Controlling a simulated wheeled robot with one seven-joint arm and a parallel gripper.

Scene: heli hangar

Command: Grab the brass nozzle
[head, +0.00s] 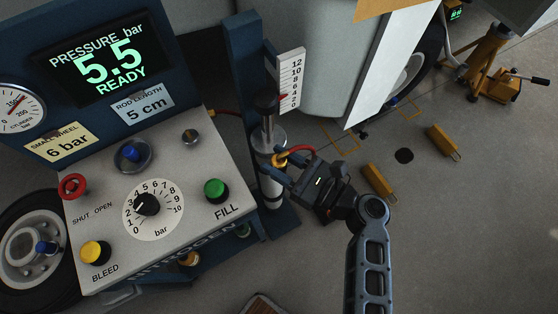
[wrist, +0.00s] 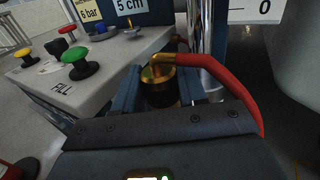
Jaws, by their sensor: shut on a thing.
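The brass nozzle (wrist: 157,86) sits between the fingers of my gripper (wrist: 160,98) in the wrist view. A bent brass pipe on its top runs into a red hose (wrist: 222,82). In the head view the nozzle (head: 280,161) shows as a small yellow piece at the fingertips of my gripper (head: 278,172), beside the silver cylinder (head: 268,143). My gripper is shut on the nozzle. The fingers hide the nozzle's lower part, and I cannot tell whether it still touches a holder.
The control panel (head: 112,190) with knobs and buttons stands to the left. Its display (head: 97,66) reads 5.5 bar READY. A scale (head: 290,78) rises behind the cylinder. Yellow wheel chocks (head: 380,182) lie on the floor to the right. Open floor surrounds them.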

